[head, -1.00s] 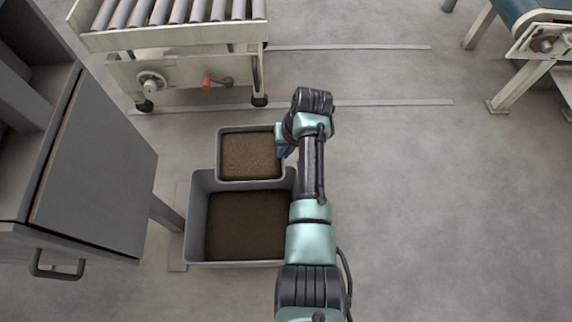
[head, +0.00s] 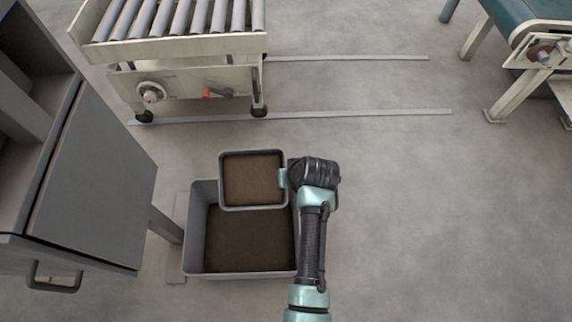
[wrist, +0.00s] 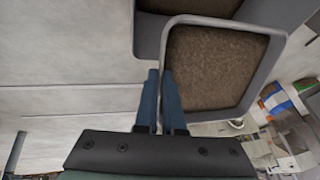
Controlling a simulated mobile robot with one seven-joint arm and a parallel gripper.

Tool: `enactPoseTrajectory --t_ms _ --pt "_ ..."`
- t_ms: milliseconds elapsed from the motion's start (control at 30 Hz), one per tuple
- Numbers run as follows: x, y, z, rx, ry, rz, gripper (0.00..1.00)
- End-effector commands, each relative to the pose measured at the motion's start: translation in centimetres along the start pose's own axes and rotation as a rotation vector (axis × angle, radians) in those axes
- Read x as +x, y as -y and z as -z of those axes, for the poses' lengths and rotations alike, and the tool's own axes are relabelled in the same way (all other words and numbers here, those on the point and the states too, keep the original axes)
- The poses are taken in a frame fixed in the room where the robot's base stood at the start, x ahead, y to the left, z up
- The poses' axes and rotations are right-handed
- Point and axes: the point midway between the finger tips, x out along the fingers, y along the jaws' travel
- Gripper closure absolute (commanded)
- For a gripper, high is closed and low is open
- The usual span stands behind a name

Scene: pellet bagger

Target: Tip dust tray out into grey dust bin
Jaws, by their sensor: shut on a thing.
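The dust tray (head: 253,207) is a small grey square tray with brown dust covering its bottom. My gripper (head: 284,178) is shut on its right rim in the head view. The tray overlaps the far part of the grey dust bin (head: 189,245) in that view and hides the bin's far rim. The bin is larger and also holds brown dust. In the wrist view my blue fingers (wrist: 160,100) pinch the near-left rim of the dust tray (wrist: 262,88). Part of the bin (wrist: 150,32) shows behind the tray. The tray's height above the bin is hard to tell.
A grey cabinet (head: 95,170) with a handle (head: 55,283) stands left of the bin. A roller conveyor (head: 190,50) on casters stands at the back left. A green belt conveyor (head: 525,15) is at the far right. The floor (head: 430,210) on the right is clear.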

Motion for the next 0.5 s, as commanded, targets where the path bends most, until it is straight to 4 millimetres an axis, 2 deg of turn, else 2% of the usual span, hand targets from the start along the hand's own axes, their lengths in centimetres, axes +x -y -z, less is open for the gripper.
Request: enactPoseTrajectory --t_ms 500 --pt "-1.6 0.3 -3.3 -0.084 -0.429 -0.001 1.0"
